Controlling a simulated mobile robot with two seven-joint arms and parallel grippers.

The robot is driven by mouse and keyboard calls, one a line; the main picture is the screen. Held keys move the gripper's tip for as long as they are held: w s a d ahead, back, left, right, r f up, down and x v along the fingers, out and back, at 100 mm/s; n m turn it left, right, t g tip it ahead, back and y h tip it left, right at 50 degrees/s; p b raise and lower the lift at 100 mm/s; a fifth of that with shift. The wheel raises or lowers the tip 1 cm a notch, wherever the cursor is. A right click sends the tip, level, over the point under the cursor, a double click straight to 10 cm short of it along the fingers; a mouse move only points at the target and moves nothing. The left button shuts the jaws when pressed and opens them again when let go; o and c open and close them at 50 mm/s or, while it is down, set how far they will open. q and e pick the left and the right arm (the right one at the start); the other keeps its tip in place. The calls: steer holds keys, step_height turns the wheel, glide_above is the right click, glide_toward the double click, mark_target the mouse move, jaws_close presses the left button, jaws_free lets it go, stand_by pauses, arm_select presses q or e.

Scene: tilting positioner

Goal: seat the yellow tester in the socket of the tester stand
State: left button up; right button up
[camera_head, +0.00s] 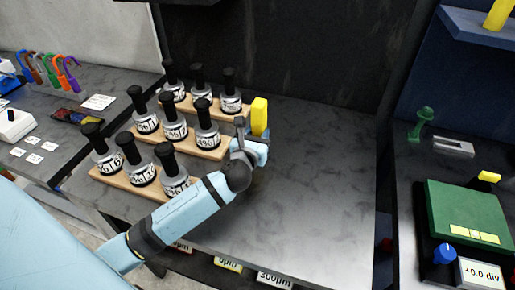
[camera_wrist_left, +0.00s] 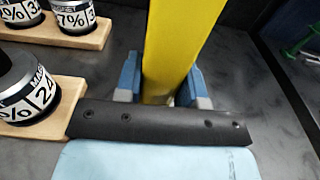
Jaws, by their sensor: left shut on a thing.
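The yellow tester (camera_head: 259,116) is a tall yellow block held upright, or nearly so, above the grey worktop. My left gripper (camera_head: 252,138) is shut on it, just right of the bottle racks. In the left wrist view the tester (camera_wrist_left: 178,45) stands between the two blue-grey fingers of my left gripper (camera_wrist_left: 162,88), and its top runs out of the picture. Its lower end is hidden behind the gripper's black bar. I cannot make out the tester stand or its socket for certain. My right gripper is not in view.
Wooden racks (camera_head: 118,183) with several black-topped labelled bottles (camera_head: 174,125) stand left of my gripper. The worktop (camera_head: 320,170) to the right is clear. A green-topped device (camera_head: 462,212) with a blue knob (camera_head: 444,255) stands at the right. A shelf (camera_head: 480,27) holds another yellow object (camera_head: 498,14).

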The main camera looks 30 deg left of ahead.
arm_select(q)
steer(key=shift+f+b, duration=0.5)
steer(key=shift+f, duration=1.8)
steer(key=shift+f, duration=0.15)
steer(key=o, duration=1)
